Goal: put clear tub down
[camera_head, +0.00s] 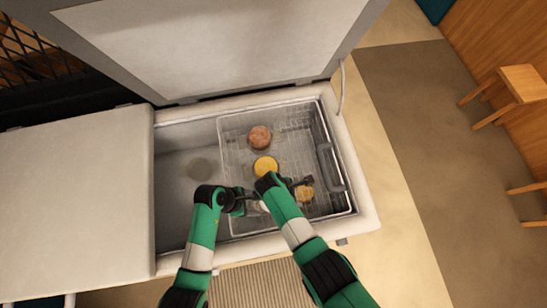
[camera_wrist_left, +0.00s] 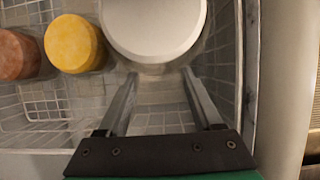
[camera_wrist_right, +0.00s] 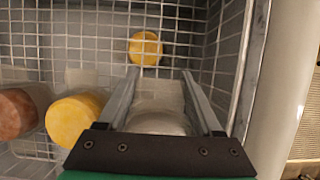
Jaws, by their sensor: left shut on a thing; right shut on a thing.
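The clear tub with a pale lid (camera_head: 258,207) is inside the open chest freezer, partly hidden by my grippers. In the left wrist view its round white lid (camera_wrist_left: 155,25) fills the space at and beyond the tips of my left gripper (camera_wrist_left: 160,73), which is shut on it. In the right wrist view the pale, see-through tub (camera_wrist_right: 157,110) shows between the fingers of my right gripper (camera_wrist_right: 157,73), also shut on it. In the head view my left gripper (camera_head: 243,199) and right gripper (camera_head: 296,183) are close together. Whether the tub touches the basket floor is unclear.
A wire basket (camera_head: 235,140) lines the freezer's right part. It holds a brown tub (camera_head: 260,137), a yellow tub (camera_head: 265,166) and another yellow tub (camera_head: 304,193) near the right gripper. The freezer lid (camera_head: 215,45) stands open; the left freezer bay has free floor.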

